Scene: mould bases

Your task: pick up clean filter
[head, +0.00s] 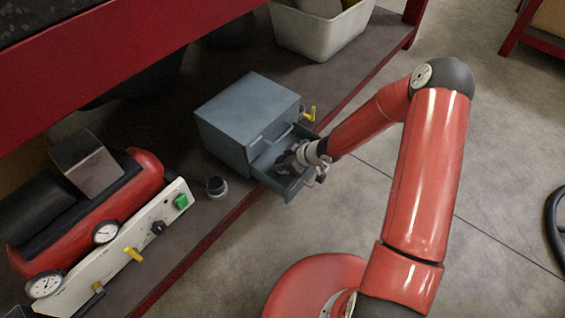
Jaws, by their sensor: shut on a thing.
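A grey metal cabinet (247,112) stands on the low shelf, with its lower drawer (268,178) pulled out towards the front right. My gripper (291,160) reaches down into this open drawer from the right. It is shut on a small dark thing inside the drawer, which I take to be the clean filter. My gripper and the drawer walls hide most of it, so its shape cannot be made out. A small round cup-like part (216,187) with a dark top stands upright on the shelf, left of the drawer and apart from my gripper.
A red compressor (147,168) with gauges and a white panel (119,253) stands at the left. A yellow-handled valve (309,114) is beside the cabinet. A white bin (322,36) stands behind. The red shelf edge (218,234) runs below the drawer; open floor lies right.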

